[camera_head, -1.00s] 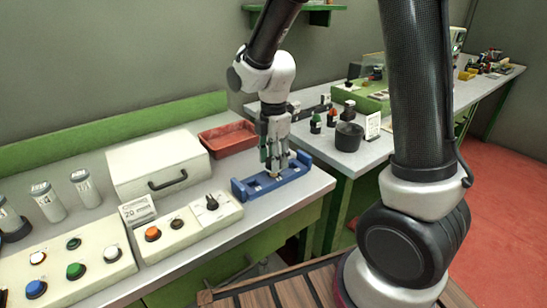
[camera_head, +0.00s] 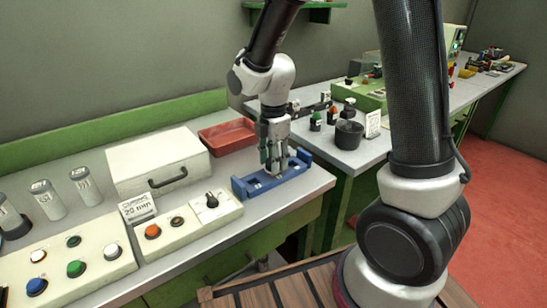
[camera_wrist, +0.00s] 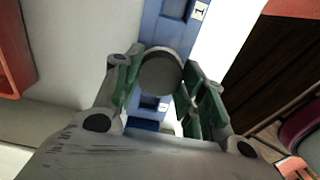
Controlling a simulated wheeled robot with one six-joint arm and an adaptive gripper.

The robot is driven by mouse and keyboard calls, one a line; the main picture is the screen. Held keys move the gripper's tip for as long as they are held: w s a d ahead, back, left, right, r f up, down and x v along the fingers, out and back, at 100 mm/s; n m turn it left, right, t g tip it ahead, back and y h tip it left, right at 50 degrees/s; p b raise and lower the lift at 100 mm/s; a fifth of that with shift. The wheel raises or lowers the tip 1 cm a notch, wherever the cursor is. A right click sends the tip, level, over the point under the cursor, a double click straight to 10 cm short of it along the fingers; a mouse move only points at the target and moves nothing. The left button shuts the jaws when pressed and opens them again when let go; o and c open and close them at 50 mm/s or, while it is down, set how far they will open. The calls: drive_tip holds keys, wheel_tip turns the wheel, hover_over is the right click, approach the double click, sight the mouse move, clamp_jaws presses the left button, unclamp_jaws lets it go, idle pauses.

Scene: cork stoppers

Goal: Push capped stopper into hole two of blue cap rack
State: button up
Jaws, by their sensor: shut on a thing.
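The blue cap rack (camera_head: 246,188) lies near the right front edge of the left workbench. It also shows in the wrist view (camera_wrist: 170,30), with a white label reading 1 near the top and another label below the cap. My gripper (camera_head: 275,160) points down over the middle of the rack. In the wrist view its green-padded fingers (camera_wrist: 163,88) are closed on the capped stopper, whose round grey cap (camera_wrist: 160,73) faces the camera. The stopper's lower part and the hole under it are hidden, so I cannot tell how deep it sits.
A red tray (camera_head: 227,137) lies behind the rack. A cream box with a black handle (camera_head: 157,160) and a control panel with knobs (camera_head: 187,221) stand to its left. A black cup (camera_head: 348,134) and several small items stand on the bench at right.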

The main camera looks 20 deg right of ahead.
drive_tip(key=o, duration=0.9)
wheel_tip(320, 180, up, 12)
drive_tip(key=shift+f, duration=0.1)
idle(0.3)
